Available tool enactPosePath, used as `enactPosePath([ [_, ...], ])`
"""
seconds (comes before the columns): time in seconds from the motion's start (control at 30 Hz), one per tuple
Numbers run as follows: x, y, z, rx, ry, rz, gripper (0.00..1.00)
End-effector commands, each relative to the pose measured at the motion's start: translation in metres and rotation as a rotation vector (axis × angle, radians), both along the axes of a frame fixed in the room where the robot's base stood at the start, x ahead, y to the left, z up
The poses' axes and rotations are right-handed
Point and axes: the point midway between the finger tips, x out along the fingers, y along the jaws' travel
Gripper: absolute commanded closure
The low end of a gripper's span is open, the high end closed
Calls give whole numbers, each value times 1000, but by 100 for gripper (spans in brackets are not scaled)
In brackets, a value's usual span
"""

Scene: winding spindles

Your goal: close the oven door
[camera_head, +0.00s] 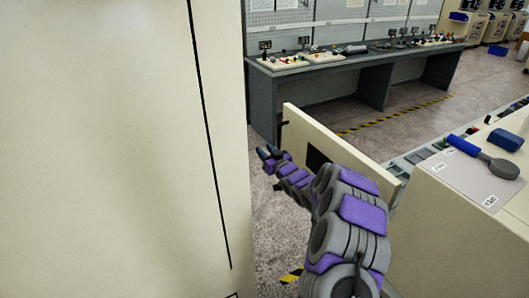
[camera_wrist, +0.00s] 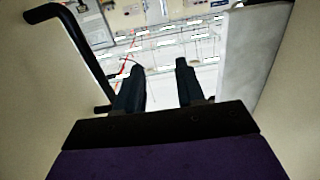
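The oven door is most likely the cream panel (camera_head: 345,143) that stands open in the head view, with a dark rectangle on its face and a black handle (camera_head: 284,124) at its far end. A black bar handle (camera_wrist: 75,40) also shows on a cream surface at the left of the wrist view. My gripper (camera_head: 268,153) is beside the panel's left face, near its far end. In the wrist view its two dark fingers (camera_wrist: 160,80) stand apart with nothing between them. I cannot tell whether the gripper touches the door.
A tall cream cabinet (camera_head: 110,150) fills the left side, close to my arm. A cream counter (camera_head: 450,240) at the right carries a blue-handled tool (camera_head: 485,158) on a grey plate. A dark workbench (camera_head: 350,75) stands behind. Speckled floor (camera_head: 405,125) lies between.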

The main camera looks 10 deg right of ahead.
Motion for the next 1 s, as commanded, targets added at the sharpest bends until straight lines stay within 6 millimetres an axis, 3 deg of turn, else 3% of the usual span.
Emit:
enactPosePath([
  [0.2,0,12,0,-9,1,4,83],
  [0.4,0,7,0,-4,1,3,100],
  [0.67,0,-1,0,2,1,2,100],
  [1.0,0,10,0,-7,1,4,100],
])
